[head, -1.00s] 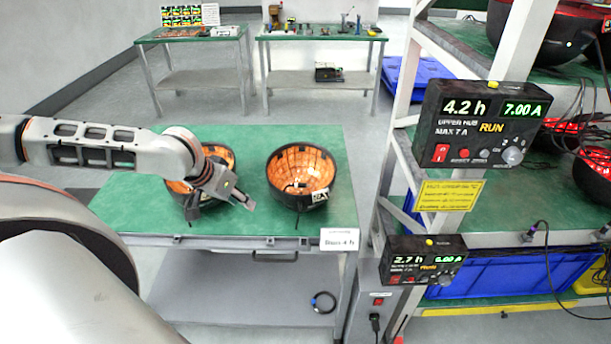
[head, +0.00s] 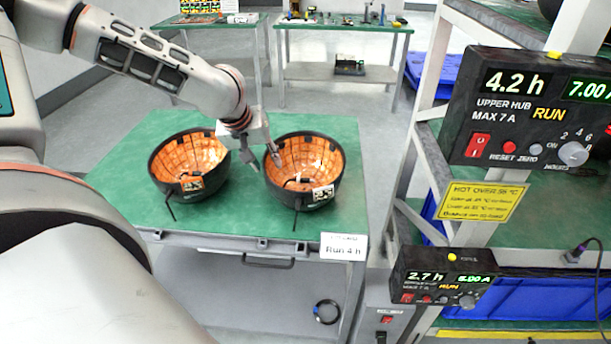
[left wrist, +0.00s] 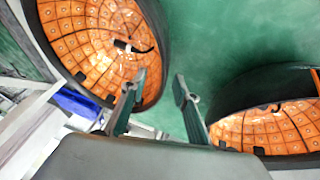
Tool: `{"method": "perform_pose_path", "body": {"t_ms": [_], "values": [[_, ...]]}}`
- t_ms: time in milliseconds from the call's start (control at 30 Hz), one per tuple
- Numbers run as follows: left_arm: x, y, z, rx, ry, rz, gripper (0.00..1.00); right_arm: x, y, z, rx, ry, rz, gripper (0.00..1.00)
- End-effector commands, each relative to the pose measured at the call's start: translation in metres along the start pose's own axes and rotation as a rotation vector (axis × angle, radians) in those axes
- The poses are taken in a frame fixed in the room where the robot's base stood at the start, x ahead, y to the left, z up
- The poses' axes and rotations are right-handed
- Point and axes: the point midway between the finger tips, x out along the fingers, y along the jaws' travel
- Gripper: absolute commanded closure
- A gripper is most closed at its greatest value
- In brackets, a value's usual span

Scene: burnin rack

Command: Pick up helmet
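Two black bowl-shaped helmets with orange tiled insides lie open side up on the green table (head: 250,218): a left helmet (head: 205,158) and a right helmet (head: 312,158). Each has a small label at its front. My left gripper (head: 262,163) is open and empty, pointing down at the right helmet's left rim. In the left wrist view the open fingers (left wrist: 158,100) show, with one helmet (left wrist: 90,40), apparently the right one, at upper left. Its rim appears between the fingertips; contact cannot be told. The other helmet (left wrist: 265,128) is at lower right. My right gripper is not in view.
A rack (head: 415,150) with hub displays (head: 535,110) stands close on the right. A "Run 4 h" sign (head: 343,247) is at the table's front right corner. Two benches stand at the back. Green tabletop is free behind and in front of the helmets.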

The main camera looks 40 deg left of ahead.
Motion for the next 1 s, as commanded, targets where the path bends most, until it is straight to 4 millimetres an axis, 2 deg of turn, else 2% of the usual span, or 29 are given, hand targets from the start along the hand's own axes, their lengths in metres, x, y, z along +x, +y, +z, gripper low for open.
{"method": "perform_pose_path", "body": {"t_ms": [33, 200, 300, 533, 567, 667, 1000], "values": [[0.011, -0.003, 0.003, -0.001, -0.005, -0.003, 0.70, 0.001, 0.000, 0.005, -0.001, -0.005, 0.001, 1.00], [0.034, -0.004, 0.004, 0.001, -0.004, -0.003, 0.70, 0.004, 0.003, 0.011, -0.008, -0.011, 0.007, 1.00], [0.040, -0.004, 0.003, 0.001, -0.003, -0.002, 0.70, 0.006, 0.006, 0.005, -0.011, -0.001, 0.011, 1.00], [0.040, -0.003, 0.002, 0.002, 0.000, 0.000, 0.70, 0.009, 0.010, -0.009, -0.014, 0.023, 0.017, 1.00], [0.040, -0.003, 0.002, 0.002, 0.000, 0.000, 0.72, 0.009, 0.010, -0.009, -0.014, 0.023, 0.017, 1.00], [0.040, -0.003, 0.002, 0.002, 0.000, 0.000, 0.98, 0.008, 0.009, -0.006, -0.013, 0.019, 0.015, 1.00], [0.040, -0.003, 0.002, 0.002, 0.001, 0.000, 1.00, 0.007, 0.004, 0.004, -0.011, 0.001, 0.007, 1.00]]}}
